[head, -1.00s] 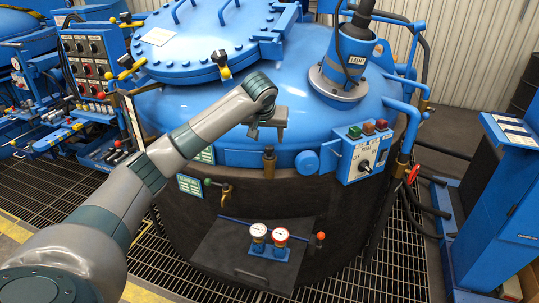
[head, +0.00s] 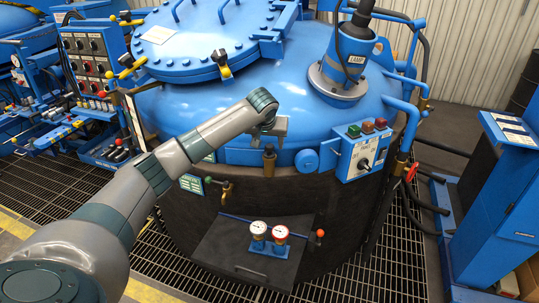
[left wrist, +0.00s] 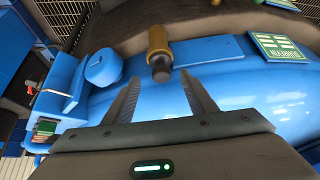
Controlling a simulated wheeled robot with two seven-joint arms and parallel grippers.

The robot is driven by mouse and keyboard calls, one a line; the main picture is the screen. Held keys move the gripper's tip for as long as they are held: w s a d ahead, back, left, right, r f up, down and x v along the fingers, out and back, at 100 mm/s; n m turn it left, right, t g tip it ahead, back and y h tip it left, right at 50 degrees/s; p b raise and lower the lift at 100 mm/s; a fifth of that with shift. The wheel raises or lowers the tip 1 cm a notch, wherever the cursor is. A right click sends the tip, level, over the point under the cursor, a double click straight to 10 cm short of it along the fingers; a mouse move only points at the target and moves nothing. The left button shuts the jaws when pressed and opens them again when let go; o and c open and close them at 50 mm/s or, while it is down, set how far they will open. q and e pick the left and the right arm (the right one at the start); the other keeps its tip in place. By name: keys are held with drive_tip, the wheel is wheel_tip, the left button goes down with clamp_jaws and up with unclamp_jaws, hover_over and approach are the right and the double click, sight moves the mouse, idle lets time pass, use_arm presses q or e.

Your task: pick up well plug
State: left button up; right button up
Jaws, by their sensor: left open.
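What looks like the well plug is a small brass cylinder with a dark end (head: 269,154), upright at the front edge of the blue furnace lid. It also shows in the left wrist view (left wrist: 158,42), just beyond and between the fingertips. My left gripper (head: 276,132) hangs just above it, partly hidden by my wrist. In the left wrist view the gripper (left wrist: 160,88) is open and empty, its two dark fingers apart. No contact between fingers and plug shows. My right gripper is not in view.
A blue control box (head: 362,152) with coloured buttons and a round blue knob (head: 307,161) sit right of the plug. A brass tap (head: 226,192) is lower left. A lamp housing (head: 343,68) rises behind.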

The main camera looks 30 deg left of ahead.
sight(269, 146)
use_arm(q)
drive_tip(key=x, duration=0.1)
drive_tip(key=p+x, duration=0.1)
drive_tip(key=x, duration=0.1)
drive_tip(key=shift+a+r, duration=0.1)
drive_tip(key=shift+a, duration=0.1)
drive_tip(key=shift+w+a+f, duration=0.1)
drive_tip(key=shift+w+f, duration=0.2)
drive_tip(key=shift+f, duration=0.25)
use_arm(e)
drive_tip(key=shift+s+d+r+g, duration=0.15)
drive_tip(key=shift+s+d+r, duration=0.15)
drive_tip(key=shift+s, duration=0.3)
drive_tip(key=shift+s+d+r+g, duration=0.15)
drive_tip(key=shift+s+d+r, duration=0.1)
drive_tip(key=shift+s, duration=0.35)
use_arm(q)
drive_tip(key=c, duration=1.1)
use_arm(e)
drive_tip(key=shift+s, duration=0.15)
